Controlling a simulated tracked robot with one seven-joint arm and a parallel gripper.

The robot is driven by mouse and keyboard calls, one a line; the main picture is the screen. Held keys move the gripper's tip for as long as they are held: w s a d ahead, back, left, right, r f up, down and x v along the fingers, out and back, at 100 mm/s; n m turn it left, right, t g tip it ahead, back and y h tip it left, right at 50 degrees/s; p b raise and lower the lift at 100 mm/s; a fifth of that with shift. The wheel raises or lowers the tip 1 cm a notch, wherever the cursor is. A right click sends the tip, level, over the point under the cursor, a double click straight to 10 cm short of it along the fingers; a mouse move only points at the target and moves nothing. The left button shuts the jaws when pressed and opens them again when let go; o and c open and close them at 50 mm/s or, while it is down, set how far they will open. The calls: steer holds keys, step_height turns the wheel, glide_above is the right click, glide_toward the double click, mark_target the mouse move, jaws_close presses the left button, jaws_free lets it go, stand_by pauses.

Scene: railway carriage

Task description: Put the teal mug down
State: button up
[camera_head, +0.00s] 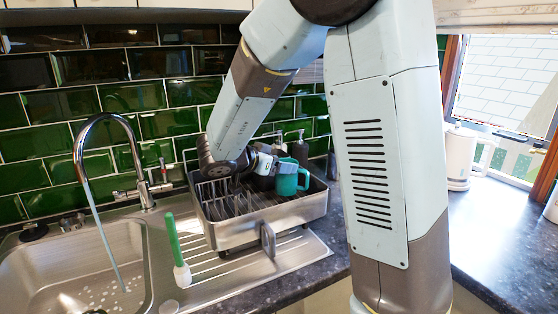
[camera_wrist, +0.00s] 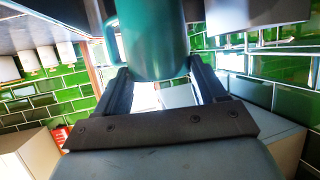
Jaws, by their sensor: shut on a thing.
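The teal mug (camera_head: 289,183) is at the right rear part of the metal dish rack (camera_head: 284,214), at about the height of its rim. I cannot tell whether the mug touches the rack. My gripper (camera_head: 268,164) reaches in from the left and is shut on the mug. In the wrist view the mug (camera_wrist: 152,42) sits between the two dark fingers of my gripper (camera_wrist: 158,76), with its handle to the left. Its far end is cut off by the picture's top edge.
The rack stands on the drainer beside the sink (camera_head: 75,280), where water runs from the tap (camera_head: 82,150). A green-handled brush (camera_head: 176,249) is left of the rack. Dark bottles (camera_head: 300,149) are behind it.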

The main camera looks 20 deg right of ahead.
mark_target(278, 181)
steer(key=shift+f, duration=2.5)
steer(key=shift+f, duration=0.2)
steer(key=o, duration=1.7)
steer(key=v, duration=1.3)
steer(key=shift+s+a, duration=0.2)
steer(key=shift+a, duration=0.15)
jaws_close()
